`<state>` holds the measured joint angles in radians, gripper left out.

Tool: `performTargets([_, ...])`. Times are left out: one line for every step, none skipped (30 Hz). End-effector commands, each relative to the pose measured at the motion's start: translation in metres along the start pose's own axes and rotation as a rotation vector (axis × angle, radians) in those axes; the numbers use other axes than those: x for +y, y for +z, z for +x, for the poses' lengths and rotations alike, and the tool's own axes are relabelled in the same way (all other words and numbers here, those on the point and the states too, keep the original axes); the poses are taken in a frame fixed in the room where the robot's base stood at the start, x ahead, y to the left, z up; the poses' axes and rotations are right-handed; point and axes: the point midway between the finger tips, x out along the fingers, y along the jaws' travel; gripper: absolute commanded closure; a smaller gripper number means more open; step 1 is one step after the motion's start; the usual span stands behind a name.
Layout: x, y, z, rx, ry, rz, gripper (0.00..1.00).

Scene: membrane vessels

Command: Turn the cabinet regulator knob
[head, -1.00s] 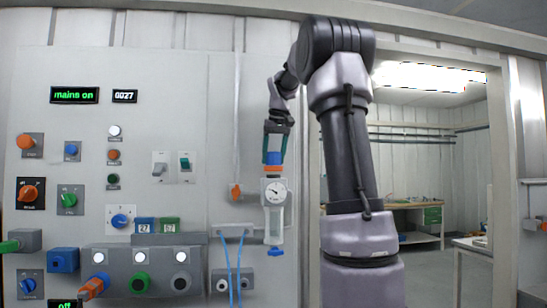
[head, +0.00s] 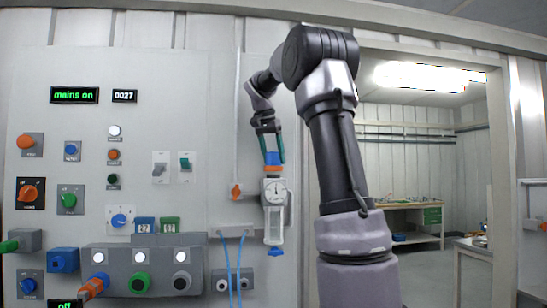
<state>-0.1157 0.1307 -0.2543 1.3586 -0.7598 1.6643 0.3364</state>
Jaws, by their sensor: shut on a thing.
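The regulator (head: 274,225) hangs on the wall panel, right of the control cabinet. It has a round white gauge (head: 276,191) with a dark needle that stands near upright, and a clear bowl below. Its blue knob (head: 272,159) sits on top, above an orange ring (head: 273,169). My gripper (head: 271,153) points down from above and is shut on the blue knob, with a dark teal finger on each side. The fingers hide parts of the knob's sides.
Left of the regulator are several switches, a blue rotary knob (head: 120,220) and a grey socket box (head: 140,262). An orange wall fitting (head: 236,191) is close on the left. Blue hoses (head: 238,280) hang below. A doorway opens on the right.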

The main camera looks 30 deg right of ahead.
Motion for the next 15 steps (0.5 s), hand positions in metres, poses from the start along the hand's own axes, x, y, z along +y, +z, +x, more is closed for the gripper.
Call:
performTargets([-0.0005,0.0000,-0.0003,0.000,0.007,0.019,0.92])
performTargets([-0.0005,0.0001,-0.0004,0.000,0.012,0.031,0.92])
performTargets([-0.0003,0.0000,-0.0004,0.000,0.018,0.044,0.92])
performTargets([-0.0002,-0.0001,-0.0004,0.001,0.022,0.054,0.92])
performTargets([-0.0002,-0.0001,-0.0003,0.001,0.025,0.062,0.92])
performTargets([-0.0001,0.0000,-0.0003,0.000,0.029,0.071,0.92])
performTargets([-0.0001,0.0001,-0.0002,-0.001,0.031,0.077,0.92])
performTargets([-0.0001,0.0002,-0.0002,-0.001,0.034,0.083,0.92])
performTargets([-0.0002,0.0003,-0.0002,-0.001,0.036,0.089,0.92])
performTargets([-0.0002,0.0003,-0.0002,-0.001,0.037,0.092,0.92])
performTargets([-0.0002,0.0003,-0.0002,-0.001,0.038,0.095,0.92])
performTargets([-0.0002,0.0002,-0.0002,-0.001,0.039,0.097,0.92])
performTargets([-0.0002,0.0002,-0.0002,-0.001,0.040,0.098,0.92])
performTargets([-0.0002,0.0002,-0.0002,-0.001,0.040,0.099,0.92])
performTargets([-0.0002,0.0002,-0.0002,-0.001,0.041,0.100,0.92])
